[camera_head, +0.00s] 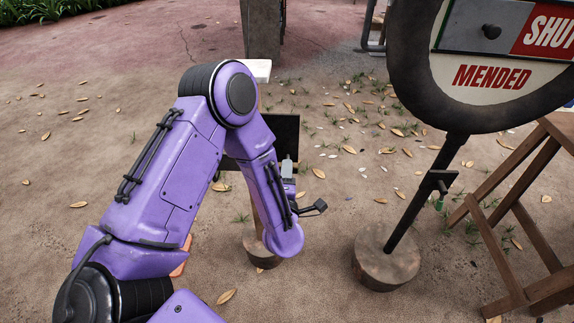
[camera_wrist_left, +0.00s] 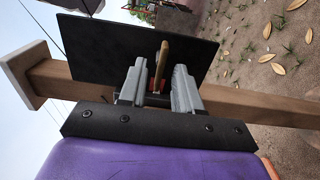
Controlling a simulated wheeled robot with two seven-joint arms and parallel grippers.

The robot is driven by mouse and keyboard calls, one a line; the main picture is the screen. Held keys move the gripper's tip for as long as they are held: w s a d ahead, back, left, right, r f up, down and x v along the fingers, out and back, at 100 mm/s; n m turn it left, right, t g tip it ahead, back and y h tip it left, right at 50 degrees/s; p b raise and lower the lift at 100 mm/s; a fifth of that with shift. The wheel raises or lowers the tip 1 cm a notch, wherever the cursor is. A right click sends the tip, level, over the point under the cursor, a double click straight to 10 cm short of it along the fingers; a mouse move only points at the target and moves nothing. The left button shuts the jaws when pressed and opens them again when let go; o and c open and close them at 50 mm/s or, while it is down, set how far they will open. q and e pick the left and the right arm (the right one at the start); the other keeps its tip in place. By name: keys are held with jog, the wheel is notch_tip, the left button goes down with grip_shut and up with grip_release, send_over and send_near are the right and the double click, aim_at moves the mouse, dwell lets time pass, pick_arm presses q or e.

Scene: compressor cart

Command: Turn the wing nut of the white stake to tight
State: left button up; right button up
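The white stake is a wooden post with a white cap (camera_head: 258,70) and a black board (camera_head: 287,132), standing on a round log base (camera_head: 262,252). My left arm hides much of it in the head view. In the left wrist view the white cap (camera_wrist_left: 20,76) is at the left and the post (camera_wrist_left: 255,104) runs across. A slim brass-coloured piece (camera_wrist_left: 162,58), apparently the wing nut, stands in front of the black board. My left gripper (camera_head: 288,168) is at the board; its grey fingers (camera_wrist_left: 159,80) are open, on either side of the brass piece, with gaps showing. My right gripper is out of view.
A round sign (camera_head: 492,78) reading "MENDED" stands at the right on a dark pole with a log base (camera_head: 386,262). A wooden trestle (camera_head: 520,220) is at the far right. The ground between the two log bases is open, with scattered leaves.

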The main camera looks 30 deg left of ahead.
pick_arm(q)
jog(key=shift+x, duration=1.55)
grip_shut()
jog(key=shift+m, duration=0.3)
jog(key=m+p, duration=0.1)
jog(key=m, duration=0.3)
jog(key=shift+p, duration=0.35)
jog(key=m+p, duration=0.1)
jog(key=m, duration=0.4)
jog(key=shift+d, duration=0.1)
jog(key=m+p, duration=0.1)
jog(key=m, duration=0.3)
jog(key=shift+m, duration=2.2)
jog(key=shift+f+p, duration=0.1)
jog(key=shift+p, duration=0.2)
